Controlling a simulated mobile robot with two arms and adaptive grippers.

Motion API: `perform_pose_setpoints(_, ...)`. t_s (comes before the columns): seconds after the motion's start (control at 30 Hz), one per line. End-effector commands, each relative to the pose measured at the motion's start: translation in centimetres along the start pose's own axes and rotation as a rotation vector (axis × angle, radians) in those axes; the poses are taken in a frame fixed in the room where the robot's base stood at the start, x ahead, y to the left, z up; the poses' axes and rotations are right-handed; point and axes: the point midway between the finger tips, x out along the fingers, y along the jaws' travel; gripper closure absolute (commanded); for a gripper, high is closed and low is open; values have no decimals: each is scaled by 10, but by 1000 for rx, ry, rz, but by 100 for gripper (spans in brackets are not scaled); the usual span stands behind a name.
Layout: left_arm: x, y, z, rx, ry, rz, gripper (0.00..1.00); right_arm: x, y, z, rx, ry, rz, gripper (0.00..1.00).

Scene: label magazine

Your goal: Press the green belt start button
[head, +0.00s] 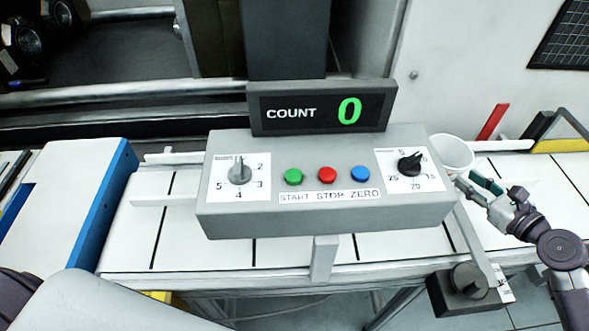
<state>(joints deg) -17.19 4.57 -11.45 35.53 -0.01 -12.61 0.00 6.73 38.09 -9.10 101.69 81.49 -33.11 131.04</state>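The green button (293,176) is the left one of three on the sloped front of a grey control box (325,222), above the word START. A red button (327,175) sits beside it over STOP, and a blue button (360,174) over ZERO. My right gripper (466,180) is at the right, just past the box's right end and well away from the green button. Its two fingers look apart, with nothing visible between them. My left gripper is out of view; only parts of my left arm show at the lower left.
A count display (320,108) reading 0 stands behind the buttons. Dials (239,172) (409,166) flank them. A white round container (452,153) is close to my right gripper. A white slatted belt (180,235) runs beneath the box. A dark knob unit (467,288) sits at lower right.

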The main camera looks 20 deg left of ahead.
Motion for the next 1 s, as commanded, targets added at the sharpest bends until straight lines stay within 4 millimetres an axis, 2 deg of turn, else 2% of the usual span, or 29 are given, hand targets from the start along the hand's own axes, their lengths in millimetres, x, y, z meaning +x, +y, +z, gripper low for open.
perform_pose_setpoints(0.03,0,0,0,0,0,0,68,0,0,0,0,0,0,69)
perform_pose_setpoints(0.23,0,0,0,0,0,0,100,0,0,0,0,0,0,69)
perform_pose_setpoints(1.0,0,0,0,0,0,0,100,0,0,0,0,0,0,69)
